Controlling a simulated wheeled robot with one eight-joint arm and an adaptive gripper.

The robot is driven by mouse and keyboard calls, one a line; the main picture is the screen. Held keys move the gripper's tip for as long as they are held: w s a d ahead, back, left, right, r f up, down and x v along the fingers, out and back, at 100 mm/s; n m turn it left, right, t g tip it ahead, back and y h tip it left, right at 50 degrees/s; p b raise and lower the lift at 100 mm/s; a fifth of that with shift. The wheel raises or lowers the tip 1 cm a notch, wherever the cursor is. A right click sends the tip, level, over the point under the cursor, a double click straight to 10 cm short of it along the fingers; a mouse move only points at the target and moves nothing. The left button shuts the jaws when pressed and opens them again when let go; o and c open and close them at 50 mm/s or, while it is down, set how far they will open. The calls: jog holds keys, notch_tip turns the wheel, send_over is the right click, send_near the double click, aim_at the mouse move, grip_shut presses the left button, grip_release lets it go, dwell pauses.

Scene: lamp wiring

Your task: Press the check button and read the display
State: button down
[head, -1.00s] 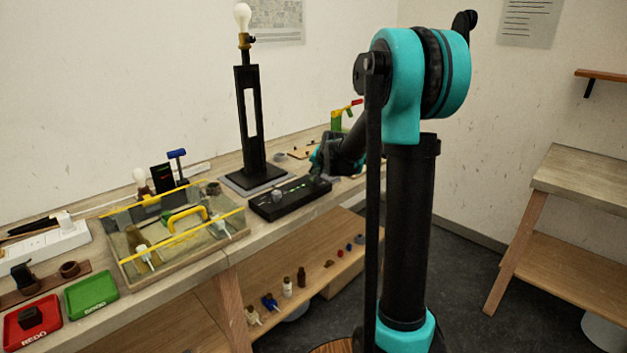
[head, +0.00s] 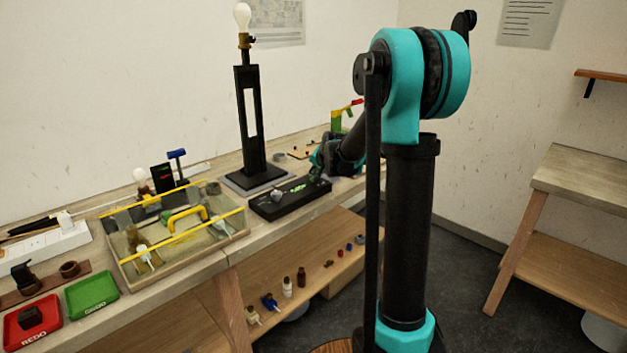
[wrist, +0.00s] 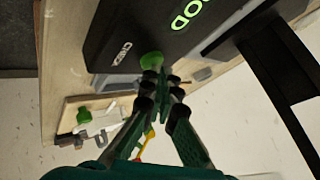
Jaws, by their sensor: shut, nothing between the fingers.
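The black check box (head: 290,203) lies on the bench in front of the lamp base. In the wrist view its face (wrist: 135,25) carries a CHECK label (wrist: 122,53) beside a round green button (wrist: 151,60). The display (wrist: 187,17) is lit with green letters that look like part of GOOD; some are cut off by the top edge. In the head view the display (head: 298,188) glows green but is too small to read. My gripper (wrist: 153,75) is shut and empty, its tips at the green button, touching or nearly so. In the head view my gripper (head: 314,172) is at the box's right end.
The black lamp (head: 247,120) with a bulb stands behind the box. A clear tray with yellow edges (head: 235,235) is to the left, then green (head: 91,295) and red (head: 33,325) trays. A green and red item (head: 340,118) stands behind my gripper.

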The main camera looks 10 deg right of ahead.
jog(key=shift+r, duration=0.6)
jog(key=shift+r, duration=0.1)
jog(key=shift+r, duration=2.45)
jog(key=s+d+f+n+g, duration=0.1)
jog(key=s+f, duration=0.5)
jog(key=s, duration=0.7)
jog(key=s+d+f+n+g+h, duration=0.1)
jog(key=s+f, duration=0.5)
jog(key=s, duration=0.8)
jog(key=s+d+f+n+g+h, duration=0.1)
jog(key=s+f+n, duration=0.3)
jog(key=s, duration=1)
notch_tip(320, 180, down, 3)
jog(key=shift+d+r+n+g, duration=0.15)
jog(key=shift+d+n+g, duration=0.25)
jog(key=shift+g, duration=0.5)
